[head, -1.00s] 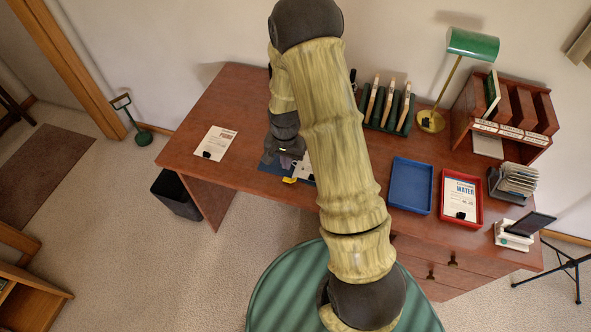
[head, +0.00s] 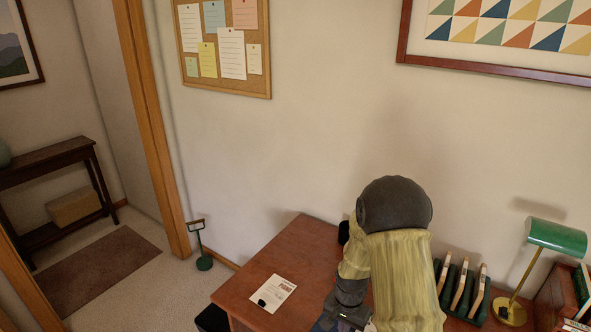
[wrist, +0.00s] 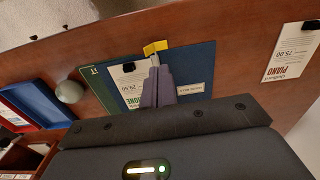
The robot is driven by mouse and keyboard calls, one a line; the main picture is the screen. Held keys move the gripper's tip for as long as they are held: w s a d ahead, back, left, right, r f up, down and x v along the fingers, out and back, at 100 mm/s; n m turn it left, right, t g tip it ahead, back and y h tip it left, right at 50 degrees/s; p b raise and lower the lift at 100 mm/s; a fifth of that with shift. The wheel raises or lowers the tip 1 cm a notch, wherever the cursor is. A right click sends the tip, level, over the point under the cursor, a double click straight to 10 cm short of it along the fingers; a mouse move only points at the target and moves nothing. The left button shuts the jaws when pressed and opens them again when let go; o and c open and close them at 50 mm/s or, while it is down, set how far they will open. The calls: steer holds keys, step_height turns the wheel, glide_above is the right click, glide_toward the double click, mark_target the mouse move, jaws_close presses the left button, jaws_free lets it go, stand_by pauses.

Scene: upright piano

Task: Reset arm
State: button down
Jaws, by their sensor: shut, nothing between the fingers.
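My gripper (wrist: 155,64) is shut and empty in the wrist view. Its fingertips are over a dark blue folder (wrist: 195,62) on the desk, next to a yellow tab (wrist: 155,47) at the folder's edge. I cannot tell whether they touch it. A white price sheet (wrist: 128,82) lies left of the fingers. In the head view my arm reaches down to the desk (head: 265,280) at the bottom, and the fingertips are not clearly visible there.
A paper sheet (head: 273,293) lies on the desk's left part. A slotted rack (head: 460,290) and a green lamp (head: 555,238) stand to the right. The wrist view shows a blue tray (wrist: 38,103) and a grey rounded object (wrist: 69,92). A green stand (head: 203,262) is on the floor.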

steer(key=s+r+n+t, duration=0.2)
steer(key=s+r+n, duration=0.4)
steer(key=s+r, duration=0.8)
step_height(320, 180, up, 3)
steer(key=shift+r+n, duration=0.15)
steer(key=shift+n, duration=0.25)
